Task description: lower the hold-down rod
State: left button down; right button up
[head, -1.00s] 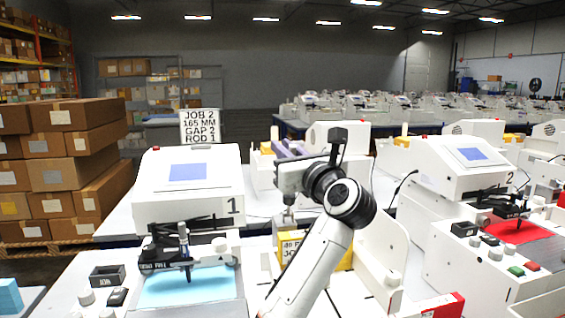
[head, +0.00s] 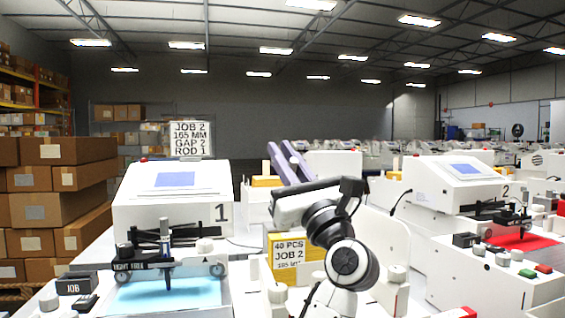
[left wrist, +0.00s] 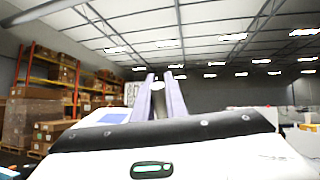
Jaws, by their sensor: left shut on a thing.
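My left gripper (head: 279,145) is right of plotter 1 (head: 172,200), with its two lavender fingers pointing up and well clear of the plotter. In the left wrist view, the fingers (left wrist: 159,80) stand close together with a small pale thing between them, too small to make out. On plotter 1, a black bar (head: 145,265) with small wheels lies across the front above a light blue sheet (head: 170,293), with an upright pen (head: 165,255) at it. I cannot tell for certain which part is the hold-down rod. My right gripper is not in view.
A sign (head: 189,140) reads JOB 2, 165 MM, GAP 2, ROD 1. A yellow box (head: 284,245) labelled 40 PCS JOB 2 stands behind my left arm. Plotter 2 (head: 458,190) with a red sheet is at the right. Stacked cartons (head: 50,210) are at the left.

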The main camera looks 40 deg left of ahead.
pick_arm(q)
jog(key=c, duration=1.8)
grip_release()
jog(key=shift+o, duration=0.2)
notch_tip(320, 180, up, 10)
jog(key=p, duration=0.1)
jog(key=shift+r+p, duration=0.15)
jog(key=shift+p, duration=0.2)
